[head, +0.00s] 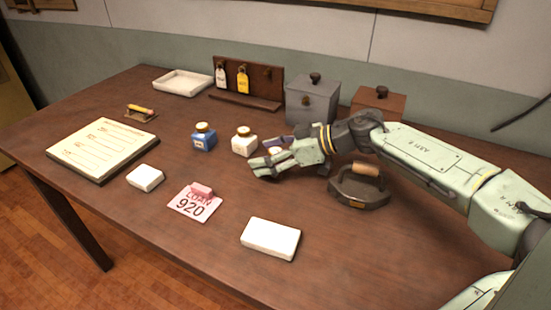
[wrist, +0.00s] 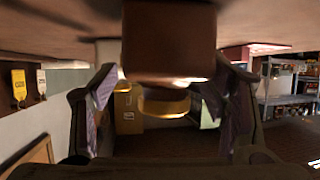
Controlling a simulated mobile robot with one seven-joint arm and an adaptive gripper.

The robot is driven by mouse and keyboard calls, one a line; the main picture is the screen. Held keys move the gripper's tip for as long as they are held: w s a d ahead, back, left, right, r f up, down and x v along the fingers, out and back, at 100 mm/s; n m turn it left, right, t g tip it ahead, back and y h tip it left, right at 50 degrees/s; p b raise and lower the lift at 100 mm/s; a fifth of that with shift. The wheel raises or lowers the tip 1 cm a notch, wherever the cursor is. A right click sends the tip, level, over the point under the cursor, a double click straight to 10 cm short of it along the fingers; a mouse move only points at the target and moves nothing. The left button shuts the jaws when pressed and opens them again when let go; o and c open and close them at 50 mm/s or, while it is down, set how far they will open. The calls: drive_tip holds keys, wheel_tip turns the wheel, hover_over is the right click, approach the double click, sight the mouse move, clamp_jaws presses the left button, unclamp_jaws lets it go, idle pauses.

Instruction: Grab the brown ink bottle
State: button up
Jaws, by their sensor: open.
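The brown ink bottle (wrist: 168,42) fills the middle of the wrist view, which looks upside down. Its gold cap (wrist: 163,104) points toward the bottom of that picture. My gripper (wrist: 160,92) is open, with one finger on each side of the bottle. I cannot tell whether either finger touches it. In the head view my gripper (head: 266,158) is low over the table, just right of the white ink bottle (head: 243,143). The brown bottle is hidden there behind my fingers. A blue ink bottle (head: 203,139) stands left of the white one.
A black flat iron (head: 358,190) with a wooden handle sits beneath my forearm. A grey box (head: 313,102) and a brown box (head: 378,104) stand behind. A tag rack (head: 262,82), white tray (head: 182,83) and white block (head: 270,239) are also on the table (head: 220,265).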

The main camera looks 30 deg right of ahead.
drive_tip(key=shift+w+a+f, duration=0.35)
drive_tip(key=shift+w+a, duration=0.05)
drive_tip(key=shift+w, duration=0.05)
drive_tip(key=shift+c, duration=0.5)
drive_tip(key=c, duration=1.3)
drive_tip(key=shift+r, duration=0.2)
